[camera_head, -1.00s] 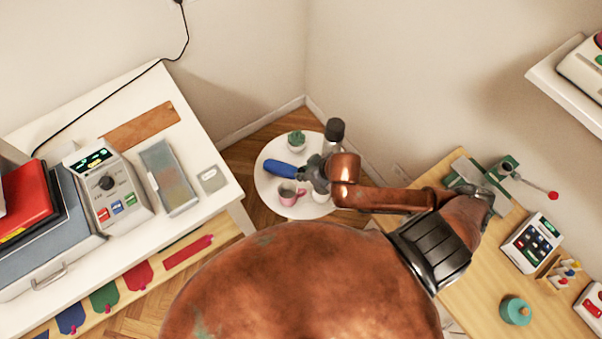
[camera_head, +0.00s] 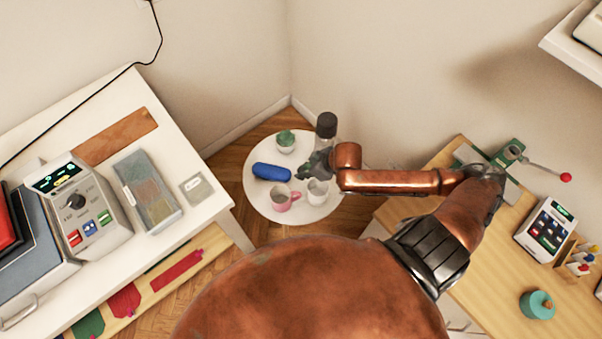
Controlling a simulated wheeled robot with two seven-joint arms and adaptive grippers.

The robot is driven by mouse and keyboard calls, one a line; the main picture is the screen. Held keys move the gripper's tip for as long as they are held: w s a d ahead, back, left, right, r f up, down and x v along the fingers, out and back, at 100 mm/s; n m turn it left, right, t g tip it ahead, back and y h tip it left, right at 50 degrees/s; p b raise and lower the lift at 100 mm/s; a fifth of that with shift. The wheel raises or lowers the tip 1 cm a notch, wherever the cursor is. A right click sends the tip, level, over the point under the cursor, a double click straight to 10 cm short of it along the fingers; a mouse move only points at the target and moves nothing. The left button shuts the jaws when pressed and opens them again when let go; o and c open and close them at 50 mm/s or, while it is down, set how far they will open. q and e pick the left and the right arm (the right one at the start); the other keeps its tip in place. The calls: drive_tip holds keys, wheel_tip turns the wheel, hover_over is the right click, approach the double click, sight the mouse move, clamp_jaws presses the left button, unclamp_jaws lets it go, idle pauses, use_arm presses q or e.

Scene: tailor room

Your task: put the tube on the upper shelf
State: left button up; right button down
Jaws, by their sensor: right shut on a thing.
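A tube (camera_head: 326,125) with a dark cap and a greyish body stands roughly upright at my right gripper (camera_head: 317,165). The gripper is shut on it, low on its body, above the right edge of a small round white table (camera_head: 257,199). The fingers hide the tube's lower part. A white wall shelf (camera_head: 560,48) shows only in part at the top right, with a pale device on it. Whether it is the upper shelf I cannot tell. My left gripper is out of view.
The round table holds a blue case (camera_head: 272,172), a potted plant (camera_head: 286,141), a pink mug (camera_head: 284,199) and a white cup (camera_head: 317,192). A white table (camera_head: 190,160) with devices stands left, a wooden worktop (camera_head: 497,296) right. My arm spans the gap.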

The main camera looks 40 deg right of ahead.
sight(303, 169)
drive_tip(key=shift+w+d+f+b, duration=0.25)
drive_tip(key=shift+w+f, duration=0.2)
drive_tip(key=shift+f, duration=0.15)
drive_tip(key=shift+w+d+f+b, duration=0.1)
drive_tip(key=shift+w+d+f, duration=0.15)
drive_tip(key=shift+w+f, duration=0.3)
wheel_tip(303, 169, down, 4)
drive_tip(key=shift+r+b, duration=0.25)
drive_tip(key=shift+b, duration=0.45)
drive_tip(key=shift+r, duration=0.15)
drive_tip(key=shift+s, duration=0.1)
drive_tip(key=c, duration=1.7)
unclamp_jaws()
drive_tip(key=shift+c, duration=0.2)
